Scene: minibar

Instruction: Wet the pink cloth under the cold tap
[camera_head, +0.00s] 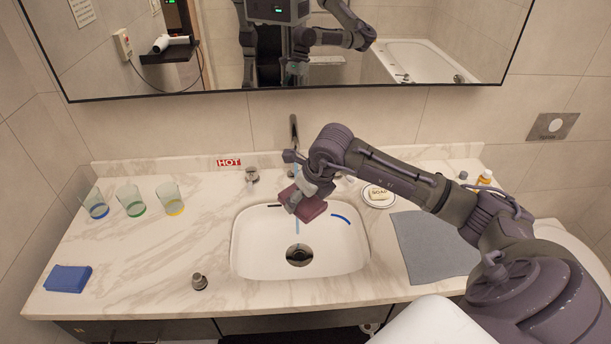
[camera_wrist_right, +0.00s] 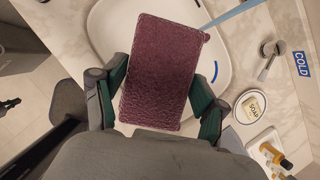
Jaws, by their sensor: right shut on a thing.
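My right gripper (camera_head: 306,192) is shut on the pink cloth (camera_head: 312,208), a dark pink folded pad, and holds it tilted above the sink (camera_head: 258,258). In the right wrist view the cloth (camera_wrist_right: 162,72) lies between the two fingers. A thin light-blue stream, apparently water (camera_wrist_right: 232,14), reaches its upper right corner there. The tap spout (camera_head: 294,130) rises behind the gripper. The cold handle (camera_wrist_right: 267,58) shows beside the COLD label (camera_wrist_right: 302,64); in the head view my arm partly hides that area. I cannot tell how wet the cloth is. My left gripper is not in view.
The hot handle (camera_head: 252,175) stands left of the spout. Several things flank the sink: tinted glasses (camera_head: 131,203), a blue sponge (camera_head: 68,279), a small metal piece (camera_head: 199,281), soap (camera_head: 377,192) on a dish and a grey mat (camera_head: 430,250). The left counter has free room.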

